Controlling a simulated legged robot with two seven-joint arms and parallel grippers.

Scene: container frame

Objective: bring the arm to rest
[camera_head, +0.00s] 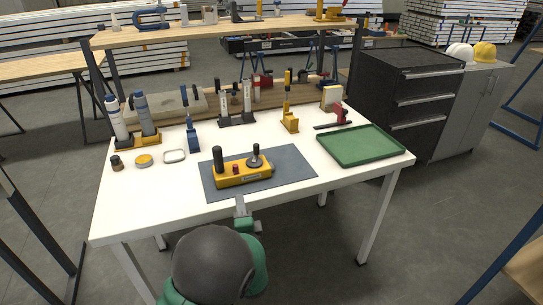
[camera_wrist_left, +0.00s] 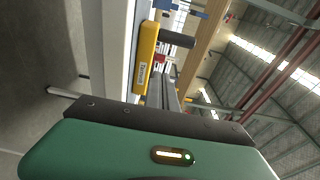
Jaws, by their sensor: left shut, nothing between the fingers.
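My left gripper (camera_head: 240,204) is shut and empty, just off the front edge of the white table (camera_head: 130,205). My dark and green arm reaches up to it from the bottom of the head view. A yellow block (camera_head: 241,176) with a black handle, a red button and a dark knob stands on a grey mat (camera_head: 290,165), just beyond the fingertips and apart from them. In the left wrist view the yellow block (camera_wrist_left: 147,58) shows past the green and black gripper body. My right gripper is not in view.
A green tray (camera_head: 360,144) lies on the table's right side. Bottles in a stand (camera_head: 133,120), a blue tool (camera_head: 192,135) and other fixtures line the back. A black drawer cabinet (camera_head: 405,95) stands behind at the right. Floor in front is clear at the right.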

